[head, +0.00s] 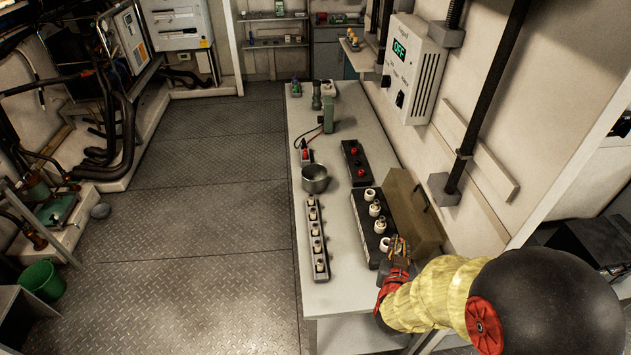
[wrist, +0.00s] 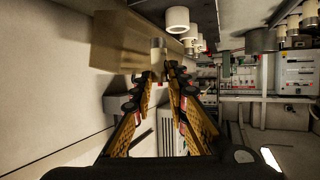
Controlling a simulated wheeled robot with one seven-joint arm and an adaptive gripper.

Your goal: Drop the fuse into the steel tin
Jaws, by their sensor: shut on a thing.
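My gripper (head: 398,243) is at the near right end of the bench, over the near end of a black fuse block with white round holders. In the wrist view, my gripper's fingers (wrist: 160,78) are closed on the fuse (wrist: 158,55), a small pale cylinder with a grey metal cap. In the head view the fuse cannot be made out among the fingers. The steel tin (head: 315,178) is a round, open grey pot standing on the bench, farther back and to the left of my gripper. A dark grey cylindrical shape in the wrist view (wrist: 261,40) may be the tin.
The black fuse block (head: 365,215) stands beside a tan box-like cover (head: 413,215) with a handle. A rack of pale fuses (head: 317,240) lies along the bench's left edge. A black block with red parts (head: 355,163) lies behind. A wall control box (head: 408,70) hangs right.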

